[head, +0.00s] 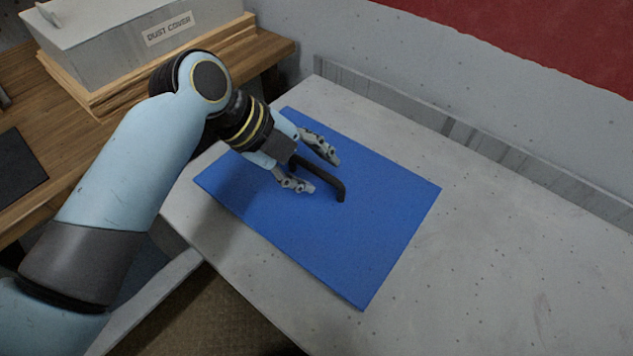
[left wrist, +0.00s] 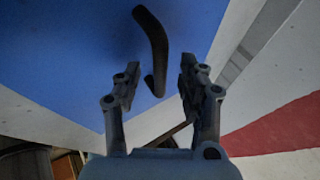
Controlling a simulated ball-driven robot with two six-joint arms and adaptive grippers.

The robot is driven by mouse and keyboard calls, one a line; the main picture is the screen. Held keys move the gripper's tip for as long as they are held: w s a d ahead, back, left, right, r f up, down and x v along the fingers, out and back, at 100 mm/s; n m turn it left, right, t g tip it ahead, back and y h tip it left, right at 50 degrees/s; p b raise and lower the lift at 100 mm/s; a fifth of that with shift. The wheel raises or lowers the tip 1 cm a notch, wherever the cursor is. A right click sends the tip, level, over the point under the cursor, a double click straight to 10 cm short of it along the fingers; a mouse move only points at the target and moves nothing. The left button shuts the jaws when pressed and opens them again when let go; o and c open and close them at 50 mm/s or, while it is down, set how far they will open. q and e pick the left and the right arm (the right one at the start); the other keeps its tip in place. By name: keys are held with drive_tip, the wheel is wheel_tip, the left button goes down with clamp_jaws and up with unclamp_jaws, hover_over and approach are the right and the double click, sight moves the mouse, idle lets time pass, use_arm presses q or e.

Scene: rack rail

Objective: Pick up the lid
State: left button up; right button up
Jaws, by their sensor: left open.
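A flat blue panel (head: 350,250) with a dark bar handle (head: 338,189) lies on the grey surface; it looks like the lid. My left gripper (head: 325,175) is open over the panel, with one finger on each side of the handle. In the left wrist view the handle (left wrist: 154,45) rises from the blue panel (left wrist: 60,50), and its lower end lies between the open fingers of the left gripper (left wrist: 158,80). The fingers do not appear closed on it. Part of the handle is hidden by the gripper in the head view. My right gripper is not in view.
A grey box marked "DUST COVER" (head: 110,55) sits on a wooden bench (head: 265,55) at upper left. A low grey ledge (head: 480,140) runs along the back. The grey surface (head: 500,260) is clear to the right.

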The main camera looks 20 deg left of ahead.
use_arm(q)
drive_tip(key=shift+f, duration=0.1)
drive_tip(key=shift+c, duration=0.3)
clamp_jaws()
